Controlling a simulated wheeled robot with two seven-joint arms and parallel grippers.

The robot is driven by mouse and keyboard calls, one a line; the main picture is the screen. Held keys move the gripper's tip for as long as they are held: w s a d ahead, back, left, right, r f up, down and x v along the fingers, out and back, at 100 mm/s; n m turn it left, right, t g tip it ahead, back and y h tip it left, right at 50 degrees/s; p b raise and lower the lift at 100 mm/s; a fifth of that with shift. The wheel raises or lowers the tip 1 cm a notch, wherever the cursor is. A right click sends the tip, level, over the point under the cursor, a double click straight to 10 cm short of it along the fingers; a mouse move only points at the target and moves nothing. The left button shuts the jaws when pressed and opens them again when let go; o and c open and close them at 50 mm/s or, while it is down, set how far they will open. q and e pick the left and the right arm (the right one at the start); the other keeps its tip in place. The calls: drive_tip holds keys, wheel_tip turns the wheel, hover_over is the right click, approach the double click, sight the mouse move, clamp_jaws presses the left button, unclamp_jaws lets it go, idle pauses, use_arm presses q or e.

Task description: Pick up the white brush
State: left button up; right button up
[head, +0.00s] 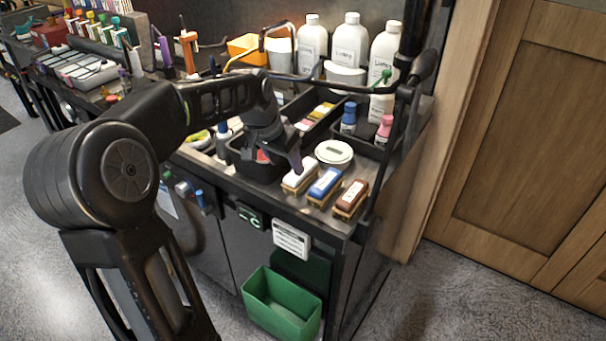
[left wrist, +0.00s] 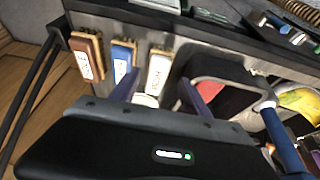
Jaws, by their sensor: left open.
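The white brush (head: 298,179) lies on the cart top near its front edge, at the left of a row of three brushes. It also shows in the left wrist view (left wrist: 158,72). My left gripper (head: 281,158) is open just above and behind the white brush. In the left wrist view its two purple fingers (left wrist: 160,82) stand apart, one on each side of the white brush, with nothing gripped. Whether either finger touches the brush cannot be told. My right gripper is not in view.
A blue brush (head: 325,185) and a brown brush (head: 350,199) lie to the right. A round white lid (head: 334,151) sits behind them. A black bin (head: 243,160) stands close left of the gripper. White bottles (head: 350,45) stand at the back, and a green bin (head: 282,303) is below.

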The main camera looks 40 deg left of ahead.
sight(293, 177)
use_arm(q)
drive_tip(key=shift+x, duration=1.4)
drive_tip(key=p+x, duration=0.1)
drive_tip(key=x, duration=0.3)
drive_tip(key=shift+p, duration=0.4)
drive_tip(key=shift+w+f, duration=0.15)
drive_tip(key=shift+f, duration=0.4)
drive_tip(key=shift+c, duration=0.3)
clamp_jaws()
drive_tip(key=shift+r, duration=0.15)
